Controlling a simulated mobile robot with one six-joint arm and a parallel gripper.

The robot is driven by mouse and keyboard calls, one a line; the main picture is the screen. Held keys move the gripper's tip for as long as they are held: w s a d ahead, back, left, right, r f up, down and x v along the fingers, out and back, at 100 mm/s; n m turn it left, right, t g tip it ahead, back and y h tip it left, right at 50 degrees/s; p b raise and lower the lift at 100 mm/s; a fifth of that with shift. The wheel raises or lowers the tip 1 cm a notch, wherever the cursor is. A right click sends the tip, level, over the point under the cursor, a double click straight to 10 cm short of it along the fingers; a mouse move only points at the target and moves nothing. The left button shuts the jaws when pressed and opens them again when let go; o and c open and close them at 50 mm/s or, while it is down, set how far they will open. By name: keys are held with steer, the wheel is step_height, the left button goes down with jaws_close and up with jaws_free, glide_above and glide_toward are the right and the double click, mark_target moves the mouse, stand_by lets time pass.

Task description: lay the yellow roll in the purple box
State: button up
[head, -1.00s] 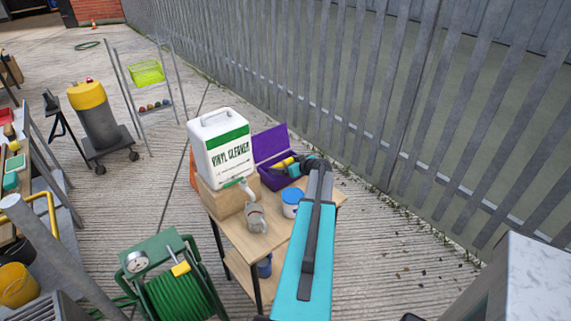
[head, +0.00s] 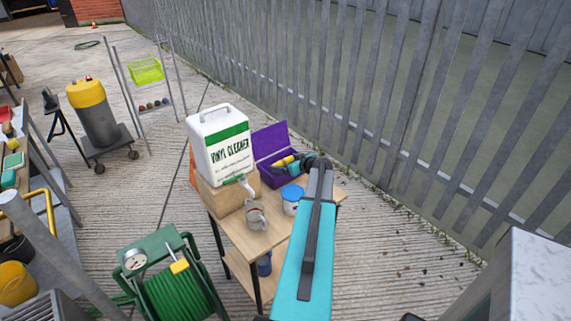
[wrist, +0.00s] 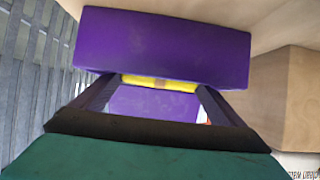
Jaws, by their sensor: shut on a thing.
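The purple box (head: 270,141) stands open on the wooden table, its lid raised at the back. The yellow roll (head: 285,161) shows at the box's opening in the head view, partly hidden by my gripper. My gripper (head: 294,163) is shut on the yellow roll at the box. In the wrist view the yellow roll (wrist: 160,82) lies between my gripper's two fingertips (wrist: 155,88), with a purple wall of the box (wrist: 160,45) in front of it. I cannot tell whether the roll touches the box floor.
A white vinyl cleaner jug (head: 221,145) stands on a wooden block (head: 222,196) left of the box. A metal fence (head: 330,80) runs behind.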

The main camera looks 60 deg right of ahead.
steer(key=shift+f+b, duration=0.3)
steer(key=shift+b, duration=0.2)
steer(key=o, duration=0.7)
steer(key=shift+o, duration=0.2)
steer(key=shift+r+p, duration=0.5)
steer(key=shift+p, duration=0.45)
